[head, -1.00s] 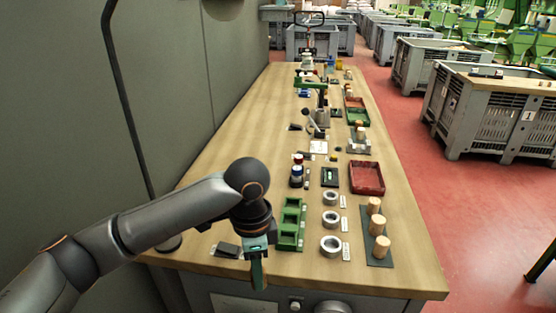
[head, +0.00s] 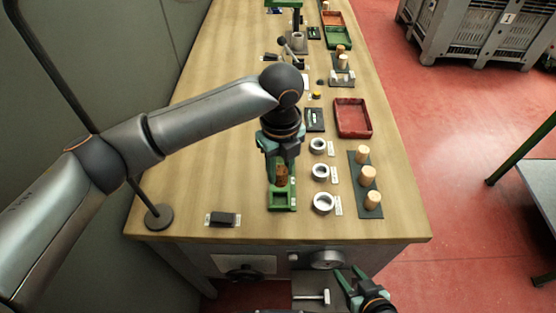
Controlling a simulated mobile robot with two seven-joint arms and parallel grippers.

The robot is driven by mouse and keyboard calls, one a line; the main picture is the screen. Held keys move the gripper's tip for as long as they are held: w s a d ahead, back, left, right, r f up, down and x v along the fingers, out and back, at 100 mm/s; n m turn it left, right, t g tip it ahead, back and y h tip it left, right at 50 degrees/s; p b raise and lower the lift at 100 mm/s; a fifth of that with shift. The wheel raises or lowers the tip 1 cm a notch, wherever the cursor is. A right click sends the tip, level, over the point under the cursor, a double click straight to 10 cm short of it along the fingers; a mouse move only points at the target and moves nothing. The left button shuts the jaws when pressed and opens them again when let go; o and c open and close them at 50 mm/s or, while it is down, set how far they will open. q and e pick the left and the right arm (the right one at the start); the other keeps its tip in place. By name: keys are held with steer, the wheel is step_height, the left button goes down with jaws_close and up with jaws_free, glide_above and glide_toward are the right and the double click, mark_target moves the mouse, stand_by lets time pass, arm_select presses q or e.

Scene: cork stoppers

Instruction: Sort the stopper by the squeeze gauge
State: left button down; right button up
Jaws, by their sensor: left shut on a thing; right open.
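My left gripper (head: 281,165) is shut on a brown cork stopper (head: 281,181), at the green compartmented holder (head: 282,208) on the table. I cannot tell whether the stopper still touches the holder. My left arm and gripper hide the holder's far part. My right gripper (head: 352,283) is open and empty, low in front of the table's front edge. A round dial (head: 328,259) shows on the table's front; I cannot tell if it is the squeeze gauge. Several grey rings (head: 322,203) stand in a column right of the holder, with white labels beside them.
Pale cork cylinders (head: 368,178) stand on a dark mat (head: 367,211) at the right. A red tray (head: 353,118) and a dark device (head: 314,120) lie farther back. A black block (head: 223,219) and a lamp base (head: 158,217) are at the front left. The left tabletop is largely clear.

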mark_target(280, 183)
arm_select(q)
steer(key=shift+f, duration=0.9)
step_height(280, 183, down, 3)
steer(key=b, duration=0.2)
steer(key=shift+f+b, duration=0.15)
steer(key=shift+b, duration=0.25)
steer(key=shift+f+b, duration=0.55)
steer(key=shift+b, duration=0.15)
steer(key=shift+r+p, duration=0.1)
steer(key=shift+p, duration=0.45)
steer(key=shift+f, duration=0.65)
steer(key=shift+f, duration=0.7)
stand_by(0.7)
steer(key=shift+c, duration=2.3)
jaws_free()
